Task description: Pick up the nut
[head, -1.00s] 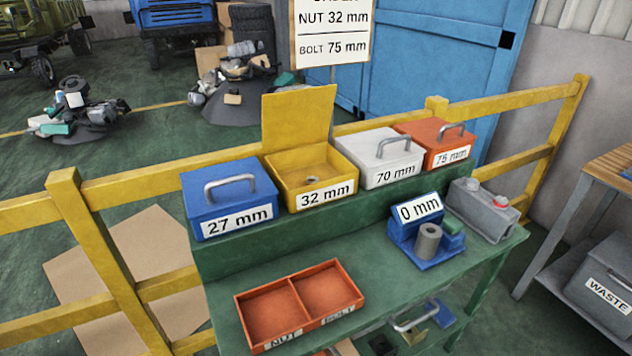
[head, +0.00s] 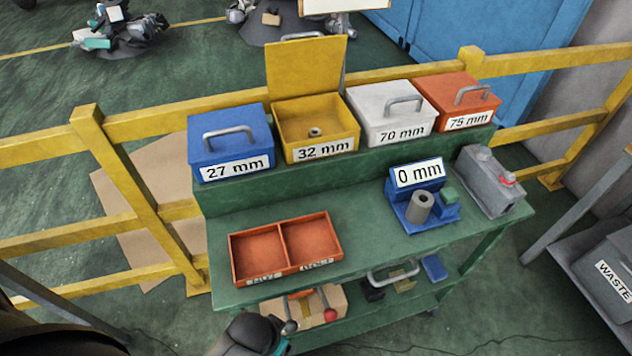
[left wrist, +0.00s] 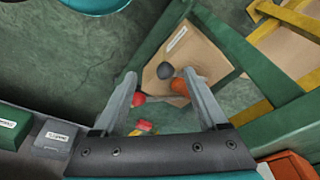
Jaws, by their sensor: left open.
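The nut (head: 315,132) is a small grey ring lying on the floor of the open yellow 32 mm box (head: 345,118), whose lid stands up at the back. In the head view, a dark and teal part of my left arm shows at the bottom edge, well below and in front of the yellow box. The nut does not show in the left wrist view. My right gripper is in neither view.
Closed blue 27 mm (head: 230,145), white 70 mm (head: 385,120) and orange 75 mm (head: 460,98) boxes share the raised shelf. An empty two-part red tray (head: 285,258) and a blue 0 mm gauge (head: 412,195) stand on the green bench. A yellow rail (head: 390,80) runs behind.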

